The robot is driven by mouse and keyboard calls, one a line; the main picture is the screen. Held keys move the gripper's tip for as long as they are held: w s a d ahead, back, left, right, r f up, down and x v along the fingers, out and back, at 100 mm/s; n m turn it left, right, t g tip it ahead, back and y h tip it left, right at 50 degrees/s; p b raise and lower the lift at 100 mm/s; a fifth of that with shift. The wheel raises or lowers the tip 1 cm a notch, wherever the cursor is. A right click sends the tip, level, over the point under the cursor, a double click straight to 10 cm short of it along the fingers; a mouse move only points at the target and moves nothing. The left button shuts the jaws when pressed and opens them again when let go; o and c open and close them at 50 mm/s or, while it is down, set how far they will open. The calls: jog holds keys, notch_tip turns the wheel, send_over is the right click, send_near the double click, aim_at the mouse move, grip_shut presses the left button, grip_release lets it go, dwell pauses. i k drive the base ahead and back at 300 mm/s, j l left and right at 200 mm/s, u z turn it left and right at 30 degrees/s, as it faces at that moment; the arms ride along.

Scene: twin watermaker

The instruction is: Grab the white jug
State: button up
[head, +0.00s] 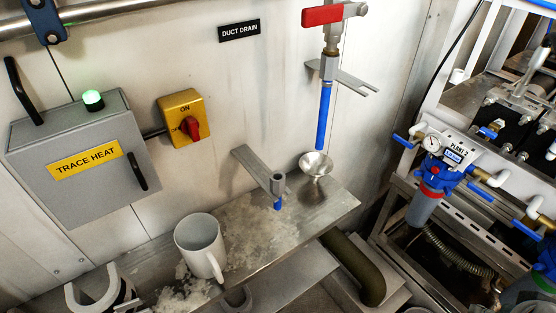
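The white jug (199,243) stands upright on the grey metal shelf (325,213) in the lower middle of the head view. It looks like a large mug with an open top. Its handle (215,268) faces the lower right, toward the camera. My gripper is not in this view, so I cannot see where it is relative to the jug.
Patches of ice or frost lie around the jug. A vertical pipe with a blue end (277,192) stands right of it. A blue hose (324,115) hangs above a metal funnel (315,164). A grey TRACE HEAT box (75,160) is on the wall at left.

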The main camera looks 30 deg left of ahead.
aim_at(197, 236)
jog(key=u, duration=2.35)
jog(key=i+z, duration=0.1)
jog(key=i, duration=0.1)
